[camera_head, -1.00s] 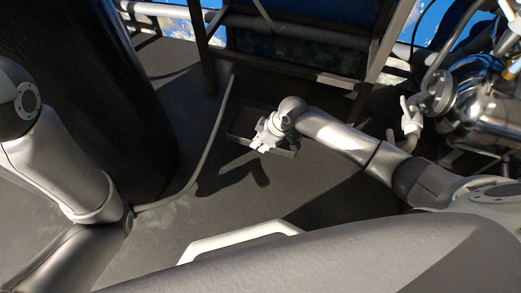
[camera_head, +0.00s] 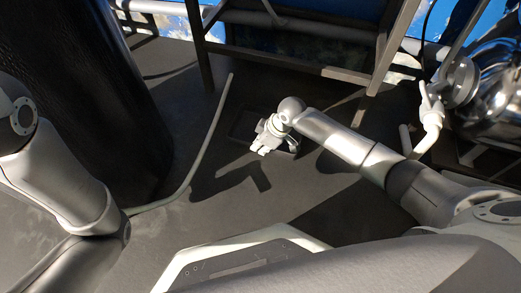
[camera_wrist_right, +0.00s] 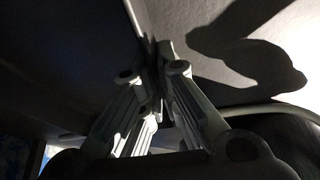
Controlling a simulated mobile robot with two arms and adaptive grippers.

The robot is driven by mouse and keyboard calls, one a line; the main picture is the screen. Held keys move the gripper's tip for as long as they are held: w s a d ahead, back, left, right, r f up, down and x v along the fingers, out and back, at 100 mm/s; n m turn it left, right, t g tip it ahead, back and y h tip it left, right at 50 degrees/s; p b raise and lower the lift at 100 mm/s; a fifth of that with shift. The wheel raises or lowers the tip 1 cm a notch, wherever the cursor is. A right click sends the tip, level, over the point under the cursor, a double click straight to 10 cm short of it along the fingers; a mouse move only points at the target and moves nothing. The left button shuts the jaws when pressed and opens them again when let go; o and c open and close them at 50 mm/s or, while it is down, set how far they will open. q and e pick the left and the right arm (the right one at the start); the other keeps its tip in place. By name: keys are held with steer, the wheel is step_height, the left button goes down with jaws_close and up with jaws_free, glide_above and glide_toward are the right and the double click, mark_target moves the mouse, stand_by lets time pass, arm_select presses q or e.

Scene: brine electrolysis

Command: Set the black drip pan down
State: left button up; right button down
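The black drip pan (camera_head: 243,124) is a shallow dark rectangular tray in the middle of the head view. It looks level and is at or very close to the dark floor; the exact gap is hard to tell. My right gripper (camera_head: 264,146) is at the pan's near side and covers part of it. In the right wrist view my right gripper (camera_wrist_right: 160,55) has its fingers drawn together at the tips, at the edge of the dark pan wall (camera_wrist_right: 75,40).
A large black cylinder (camera_head: 85,100) stands at the left, with a pale hose (camera_head: 208,135) on the floor beside it. A metal frame (camera_head: 290,66) stands behind the pan. Shiny steel equipment with a white valve (camera_head: 432,118) is at the right. Floor (camera_head: 200,220) in front is clear.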

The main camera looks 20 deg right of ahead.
steer(key=shift+r, duration=0.1)
steer(key=c, duration=1.6)
jaws_free()
steer(key=shift+c, duration=0.2)
steer(key=p+v, duration=0.9)
steer(key=v, duration=0.3)
